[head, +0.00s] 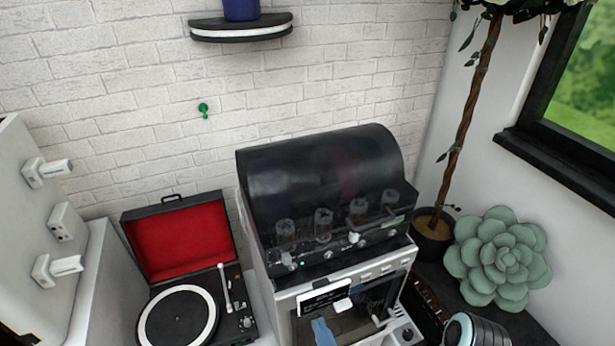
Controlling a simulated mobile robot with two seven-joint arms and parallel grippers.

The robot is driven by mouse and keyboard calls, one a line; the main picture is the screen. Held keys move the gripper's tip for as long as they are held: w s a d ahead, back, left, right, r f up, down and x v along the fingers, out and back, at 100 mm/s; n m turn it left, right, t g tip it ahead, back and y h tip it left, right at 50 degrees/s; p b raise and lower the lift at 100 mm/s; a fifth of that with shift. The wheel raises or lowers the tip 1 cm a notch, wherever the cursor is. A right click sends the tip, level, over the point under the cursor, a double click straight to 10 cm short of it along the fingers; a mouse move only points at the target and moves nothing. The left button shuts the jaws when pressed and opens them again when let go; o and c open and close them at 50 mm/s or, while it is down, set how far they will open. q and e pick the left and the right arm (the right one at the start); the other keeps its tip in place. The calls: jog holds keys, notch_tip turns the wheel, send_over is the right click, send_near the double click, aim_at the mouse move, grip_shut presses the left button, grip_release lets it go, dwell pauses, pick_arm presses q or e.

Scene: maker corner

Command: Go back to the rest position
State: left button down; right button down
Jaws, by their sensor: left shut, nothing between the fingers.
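Only a small dark piece of what seems to be my left gripper (12,337) shows in the bottom left corner of the head view. It is shut and empty, and most of it is cut off by the frame. It is apart from the turntable and the appliance. My right gripper is not in view.
An open record player (188,242) with a red lid lining stands left of a silver appliance (285,312) under a dark hood (315,160). A succulent (497,258) and potted tree (433,240) stand right. A white panel (25,215) rises left; a shelf (240,30) hangs above.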

pick_arm(q)
jog(key=s+a+f+n+g+y, duration=0.2)
jog(key=a+f+n+g+y, duration=0.15)
jog(key=a+f+g, duration=0.8)
jog(key=s+a+f+n+g+h, duration=0.1)
jog(key=s+a+f+n+g, duration=0.1)
jog(key=s+a+f+n, duration=0.3)
jog(key=s+f+n+g, duration=0.1)
jog(key=s+f+g, duration=0.2)
jog(key=f, duration=0.5)
jog(key=s+d+f+n+g+h+p, duration=0.1)
jog(key=s+d+f+n+g+h, duration=0.1)
jog(key=s+f+n+g+h, duration=0.65)
jog(key=f+n+t+h, duration=0.1)
jog(key=n+t, duration=0.1)
jog(key=n, duration=0.4)
jog(key=a+f+n+t+h, duration=0.1)
jog(key=f+n+t, duration=0.1)
jog(key=n, duration=0.4)
jog(key=w+a+f+n+t+h+p, duration=0.1)
jog(key=n+t, duration=0.1)
jog(key=n, duration=0.4)
jog(key=shift+a+f+t, duration=0.25)
jog(key=shift+f+t, duration=0.05)
jog(key=shift+t, duration=0.1)
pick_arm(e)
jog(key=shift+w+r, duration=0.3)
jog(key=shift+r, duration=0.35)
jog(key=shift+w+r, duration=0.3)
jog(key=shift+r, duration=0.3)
